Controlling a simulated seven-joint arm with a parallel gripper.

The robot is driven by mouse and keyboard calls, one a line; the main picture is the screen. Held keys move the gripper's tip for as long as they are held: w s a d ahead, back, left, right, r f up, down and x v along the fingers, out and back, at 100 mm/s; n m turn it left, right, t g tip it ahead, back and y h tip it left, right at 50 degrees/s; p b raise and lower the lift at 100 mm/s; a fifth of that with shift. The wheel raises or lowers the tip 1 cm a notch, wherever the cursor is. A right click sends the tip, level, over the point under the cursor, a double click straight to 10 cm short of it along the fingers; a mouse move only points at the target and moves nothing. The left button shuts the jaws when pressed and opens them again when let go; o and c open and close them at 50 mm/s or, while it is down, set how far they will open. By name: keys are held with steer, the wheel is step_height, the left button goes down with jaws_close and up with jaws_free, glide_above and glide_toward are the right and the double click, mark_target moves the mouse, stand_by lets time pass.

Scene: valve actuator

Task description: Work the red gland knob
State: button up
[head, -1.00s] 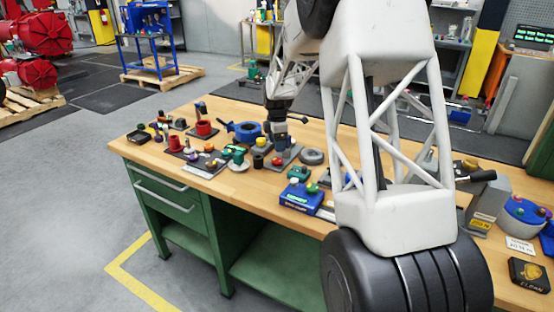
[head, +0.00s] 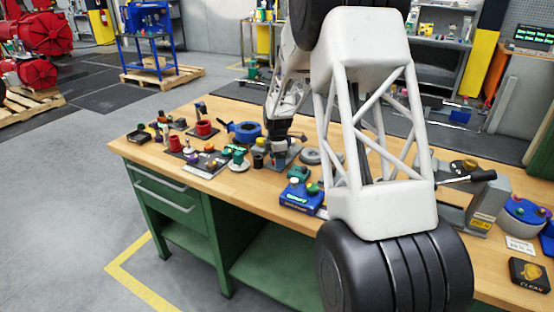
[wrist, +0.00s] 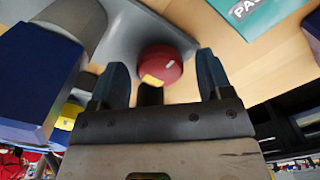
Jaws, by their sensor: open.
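The red gland knob (wrist: 162,62) shows in the wrist view as a round dark-red cap with a yellow patch and a small pale mark. It is at the edge of a grey plate (wrist: 125,28). My gripper (wrist: 161,64) is open, with one dark blue finger toward each side of the knob in the picture. I see no contact, and cannot tell how deep the knob sits between the fingertips. In the head view my gripper (head: 278,158) is over the grey plate (head: 291,153) on the bench, and the knob is hidden there.
A blue block (wrist: 35,75) and a grey rounded part (wrist: 75,22) are left of the fingers in the wrist view. A teal block (wrist: 250,12) lies at upper right. On the wooden bench (head: 245,182), a grey ring (head: 311,157) and blue box (head: 300,198) stand nearby.

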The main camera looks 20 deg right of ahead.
steer(key=shift+c, duration=0.3)
steer(key=c, duration=0.9)
steer(key=shift+o, duration=0.2)
